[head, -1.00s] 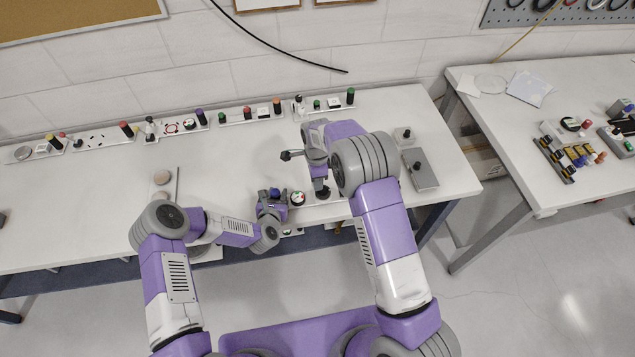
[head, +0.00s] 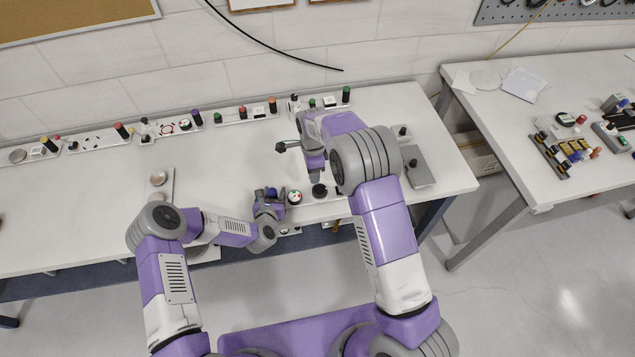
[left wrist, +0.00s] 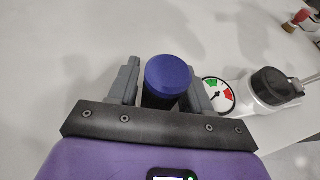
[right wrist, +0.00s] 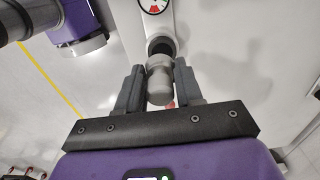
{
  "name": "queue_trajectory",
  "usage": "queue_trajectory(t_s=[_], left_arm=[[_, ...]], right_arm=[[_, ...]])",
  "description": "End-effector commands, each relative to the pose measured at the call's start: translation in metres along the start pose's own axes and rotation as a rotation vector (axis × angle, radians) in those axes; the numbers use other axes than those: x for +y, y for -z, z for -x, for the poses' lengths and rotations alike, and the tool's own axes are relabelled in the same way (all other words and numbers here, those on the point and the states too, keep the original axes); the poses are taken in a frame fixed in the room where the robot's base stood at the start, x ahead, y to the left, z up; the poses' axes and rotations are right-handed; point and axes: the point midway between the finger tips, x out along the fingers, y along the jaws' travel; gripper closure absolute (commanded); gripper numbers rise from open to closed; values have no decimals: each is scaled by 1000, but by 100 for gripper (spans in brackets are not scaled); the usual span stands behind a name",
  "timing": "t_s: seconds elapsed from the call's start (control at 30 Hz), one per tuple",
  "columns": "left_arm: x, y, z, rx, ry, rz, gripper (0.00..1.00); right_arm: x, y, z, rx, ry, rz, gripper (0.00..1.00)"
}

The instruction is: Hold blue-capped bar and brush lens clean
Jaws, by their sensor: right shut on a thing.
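The blue-capped bar (left wrist: 168,78) stands between the fingers of my left gripper (left wrist: 163,88) in the left wrist view. Whether the fingers press on it is unclear. The blue cap (head: 272,192) also shows in the head view, at my left gripper (head: 268,207). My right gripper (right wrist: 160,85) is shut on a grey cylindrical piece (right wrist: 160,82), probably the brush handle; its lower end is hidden. A dark round lens (right wrist: 160,46) in a white housing lies just beyond that piece. The lens also shows in the left wrist view (left wrist: 272,84), right of the bar.
A red-green gauge (left wrist: 216,94) sits between bar and lens. Strips with coloured knobs (head: 170,127) line the back of the bench. A grey box (head: 418,167) stands at right. The bench middle (head: 235,155) is clear.

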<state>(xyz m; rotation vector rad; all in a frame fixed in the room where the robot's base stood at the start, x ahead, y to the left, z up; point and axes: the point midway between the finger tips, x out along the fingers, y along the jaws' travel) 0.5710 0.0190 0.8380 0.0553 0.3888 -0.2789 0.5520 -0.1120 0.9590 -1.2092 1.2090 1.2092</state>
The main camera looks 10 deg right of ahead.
Motion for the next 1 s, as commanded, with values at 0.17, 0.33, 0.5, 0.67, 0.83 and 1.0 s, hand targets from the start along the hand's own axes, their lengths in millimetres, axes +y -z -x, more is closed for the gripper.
queue_trajectory(t_s=[0.17,0.33,0.5,0.67,0.83,1.0], left_arm=[[0,0,0,0,0,0,33],[0,0,0,1,1,0,33],[0,1,9,2,0,1,33],[0,1,31,3,1,2,33],[1,1,64,3,0,3,33],[0,0,93,2,1,3,33]], right_arm=[[0,0,0,0,0,0,98],[0,0,0,0,0,0,98],[0,0,0,0,0,0,98],[0,0,0,0,0,0,98],[0,0,0,0,0,0,98],[0,0,0,0,0,0,98]])
